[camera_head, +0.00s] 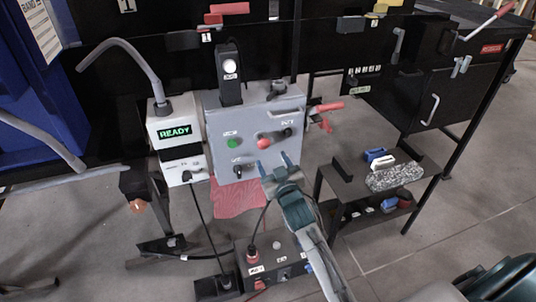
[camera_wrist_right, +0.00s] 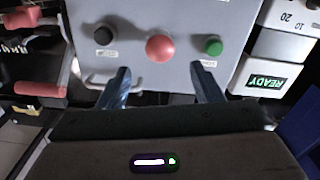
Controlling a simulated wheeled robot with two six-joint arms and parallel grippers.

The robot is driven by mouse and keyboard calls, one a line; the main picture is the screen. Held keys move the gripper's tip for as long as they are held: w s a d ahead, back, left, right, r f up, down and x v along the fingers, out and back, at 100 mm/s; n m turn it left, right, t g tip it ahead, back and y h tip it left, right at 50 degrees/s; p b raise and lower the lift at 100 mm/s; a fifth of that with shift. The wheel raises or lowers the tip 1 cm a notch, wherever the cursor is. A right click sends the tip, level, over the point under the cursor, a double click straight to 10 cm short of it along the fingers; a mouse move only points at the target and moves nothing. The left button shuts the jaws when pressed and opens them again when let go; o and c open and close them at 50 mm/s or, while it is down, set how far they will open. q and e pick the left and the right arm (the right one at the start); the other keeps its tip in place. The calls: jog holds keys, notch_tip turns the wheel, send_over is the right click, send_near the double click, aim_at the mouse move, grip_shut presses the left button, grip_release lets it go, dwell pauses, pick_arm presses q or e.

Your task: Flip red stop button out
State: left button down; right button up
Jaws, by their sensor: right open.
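The red stop button (camera_head: 263,142) sits on the front of a grey control box (camera_head: 213,118), between a green button (camera_head: 233,143) and a black knob (camera_head: 287,132). In the right wrist view the red button (camera_wrist_right: 160,48) is round and domed, centred just beyond the fingertips. My right gripper (camera_head: 274,161) is open and empty, below the red button in the head view. Its two fingers (camera_wrist_right: 160,72) are spread wide, pointing at the panel, with the button apart from both. I cannot tell how far out the button stands. My left gripper is not in view.
A white unit with a green READY display (camera_head: 175,132) stands left of the box. A red cloth (camera_head: 240,198) hangs below. A small black table (camera_head: 335,180) is at right. A handle (camera_wrist_right: 112,82) lies near one finger.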

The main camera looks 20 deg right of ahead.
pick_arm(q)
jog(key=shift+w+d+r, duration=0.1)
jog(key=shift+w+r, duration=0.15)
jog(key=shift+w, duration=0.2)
pick_arm(e)
jog(key=shift+s+a, duration=0.1)
jog(key=shift+s, duration=1.05)
jog(key=shift+f, duration=0.1)
